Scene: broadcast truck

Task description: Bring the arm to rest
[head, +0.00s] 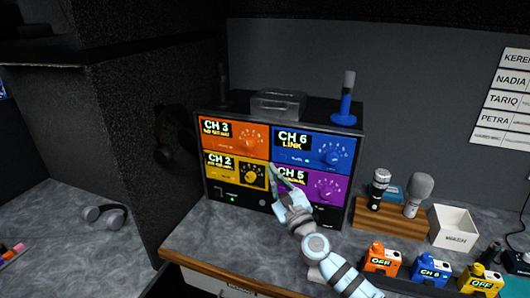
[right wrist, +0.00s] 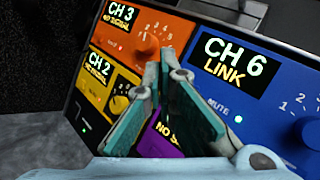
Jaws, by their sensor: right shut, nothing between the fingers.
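My right gripper (head: 278,174) reaches up from the bottom of the head view to the front of a dark receiver rack. Its fingertips are shut and empty, in front of the panels near where yellow CH 2 and purple CH 5 meet. In the right wrist view the green-padded fingers (right wrist: 166,66) meet at their tips, with the orange CH 3 panel (right wrist: 152,25) and blue CH 6 panel (right wrist: 270,85) behind. I cannot tell whether the tips touch the rack. The purple panel (head: 322,187) is partly hidden by the gripper. My left gripper is not in view.
The rack carries a grey case (head: 278,104) and a blue-based microphone (head: 345,100). To the right are a wooden microphone holder (head: 388,219), a white bin (head: 454,228) and orange, blue and yellow packs (head: 382,260). Headphones (head: 104,215) lie at left beyond a dark pillar.

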